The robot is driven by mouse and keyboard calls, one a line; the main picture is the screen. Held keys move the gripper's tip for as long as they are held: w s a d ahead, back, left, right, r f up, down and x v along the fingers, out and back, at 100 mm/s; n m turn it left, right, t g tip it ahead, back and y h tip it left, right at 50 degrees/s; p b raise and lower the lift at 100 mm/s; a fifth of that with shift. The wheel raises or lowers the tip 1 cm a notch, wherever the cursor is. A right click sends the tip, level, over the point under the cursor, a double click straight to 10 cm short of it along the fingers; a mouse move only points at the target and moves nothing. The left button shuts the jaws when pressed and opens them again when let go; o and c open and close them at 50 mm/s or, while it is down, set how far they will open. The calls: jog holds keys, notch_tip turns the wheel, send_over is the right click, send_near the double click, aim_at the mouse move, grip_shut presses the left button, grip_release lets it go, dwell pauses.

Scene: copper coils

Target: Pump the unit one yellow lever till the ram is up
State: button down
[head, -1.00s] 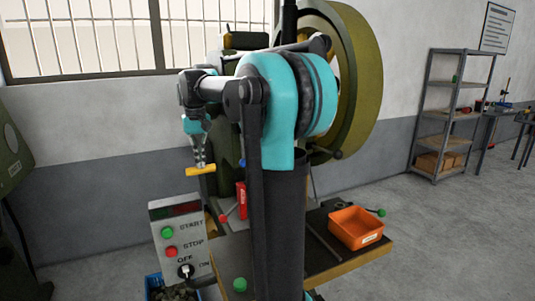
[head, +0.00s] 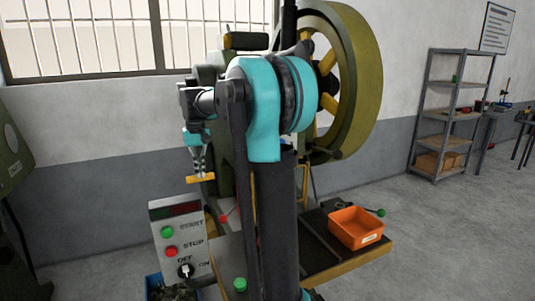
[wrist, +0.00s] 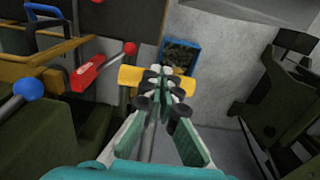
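A short yellow bar, apparently the yellow lever's handle (head: 200,180), lies crosswise at my gripper's tips in the head view. My gripper (head: 201,172) points down, above and behind the control box. In the wrist view the yellow handle (wrist: 130,76) shows on both sides of my gripper (wrist: 163,82), whose fingers are closed together around its middle. The lever's pivot is hidden, and I cannot make out the ram or its height. The green press with its big flywheel (head: 360,90) stands behind my arm, which covers much of it.
The control box (head: 160,212) with START and STOP buttons stands close in front. A red-ball lever (wrist: 130,48) and a blue-ball lever (wrist: 28,90) are left of my gripper. A blue bin (wrist: 196,44) is beyond it. An orange tray (head: 357,243) sits on the bench at right.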

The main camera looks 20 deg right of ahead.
jog(key=shift+w+f, duration=0.4)
jog(key=shift+w, duration=0.2)
jog(key=shift+w+f, duration=0.4)
jog(key=shift+w, duration=0.2)
jog(key=s+r, duration=0.7)
jog(key=r, duration=0.6)
jog(key=shift+s, duration=0.35)
jog(key=shift+w+f, duration=0.1)
jog(key=shift+f, duration=0.55)
jog(key=shift+w+f, duration=0.4)
jog(key=shift+f, duration=0.5)
jog(key=shift+w+f, duration=0.35)
jog(key=shift+f, duration=0.5)
jog(key=shift+w+f, duration=0.4)
jog(key=shift+f, duration=0.5)
